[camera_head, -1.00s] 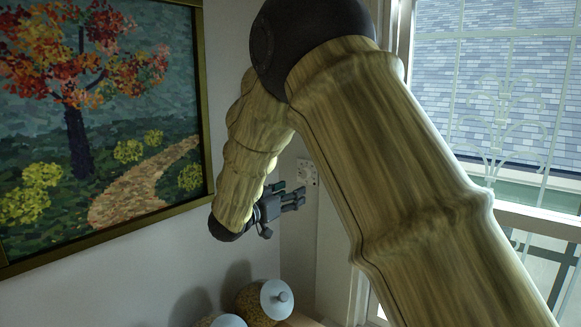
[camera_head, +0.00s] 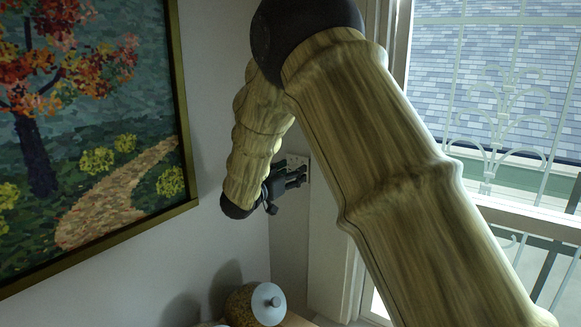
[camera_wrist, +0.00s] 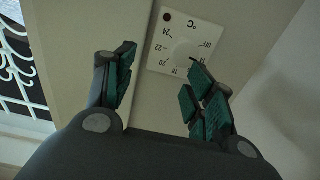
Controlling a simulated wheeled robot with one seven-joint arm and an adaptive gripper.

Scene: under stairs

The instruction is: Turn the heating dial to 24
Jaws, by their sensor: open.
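The heating dial is a small pale square panel on the wall, seen in the wrist view (camera_wrist: 186,43) with a ring of dark marks, a °C sign and a dark red dot in one corner. The marks look turned in this view; 24 seems to be at its upper left. The pale round knob (camera_wrist: 184,52) blends into the panel, and its setting is hard to read. My gripper (camera_wrist: 162,64) is open, its green-padded fingers either side of the panel's lower part, with nothing between them. In the head view my gripper (camera_head: 291,179) is just before the panel (camera_head: 297,163), partly hiding it.
A framed tree painting (camera_head: 95,160) hangs on the left wall. A barred window (camera_head: 490,110) is at the right. A speckled jar with a pale lid (camera_head: 267,303) stands below my gripper. The wall between painting and panel is bare.

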